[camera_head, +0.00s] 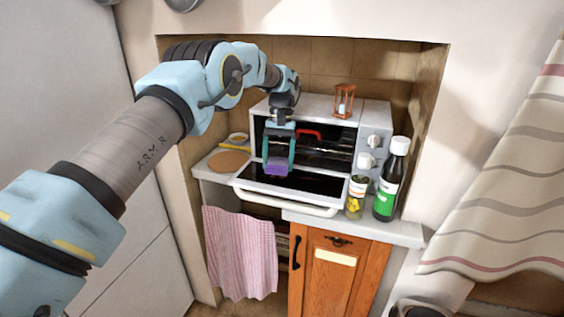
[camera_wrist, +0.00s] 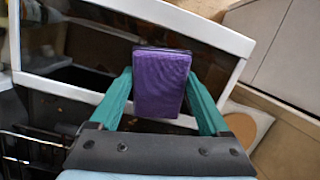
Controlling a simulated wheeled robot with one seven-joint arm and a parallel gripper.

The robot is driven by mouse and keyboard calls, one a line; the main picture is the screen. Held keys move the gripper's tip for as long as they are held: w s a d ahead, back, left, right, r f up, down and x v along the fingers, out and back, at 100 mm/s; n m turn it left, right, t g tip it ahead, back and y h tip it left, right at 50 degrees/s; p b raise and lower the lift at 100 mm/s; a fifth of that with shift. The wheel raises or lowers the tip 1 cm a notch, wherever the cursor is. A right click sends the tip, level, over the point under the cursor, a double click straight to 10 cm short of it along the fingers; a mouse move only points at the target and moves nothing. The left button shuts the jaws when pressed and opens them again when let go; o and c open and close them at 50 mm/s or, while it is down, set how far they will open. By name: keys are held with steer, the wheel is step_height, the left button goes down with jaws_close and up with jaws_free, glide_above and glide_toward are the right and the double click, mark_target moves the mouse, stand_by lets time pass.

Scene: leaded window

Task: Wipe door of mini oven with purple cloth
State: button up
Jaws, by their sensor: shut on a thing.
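The mini oven (camera_head: 375,115) is white and stands in a tiled alcove. Its door (camera_head: 320,182) is folded down open, with a dark glass panel, a white frame and a white handle at the front edge. The door also shows in the wrist view (camera_wrist: 215,32). My gripper (camera_head: 277,165) is over the left part of the open door, pointing down. It is shut on the purple cloth (camera_head: 277,169), a folded block that also shows between the teal fingers in the wrist view (camera_wrist: 160,82). The cloth is at or just above the glass; I cannot tell whether it touches.
A dark bottle with a green label (camera_head: 388,195) and a small jar (camera_head: 358,187) stand right of the door. A round wooden board (camera_head: 229,161) lies left of the oven. A wooden lantern (camera_head: 344,100) is on top. A striped towel (camera_head: 240,250) hangs below.

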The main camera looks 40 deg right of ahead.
steer(key=shift+w+a, duration=0.55)
steer(key=shift+w, duration=0.4)
steer(key=shift+w+a, duration=0.55)
steer(key=shift+w, duration=0.45)
steer(key=shift+w+a, duration=0.55)
steer(key=shift+w, duration=0.4)
steer(key=shift+r, duration=0.1)
steer(key=v, duration=0.6)
steer(key=shift+d, duration=0.1)
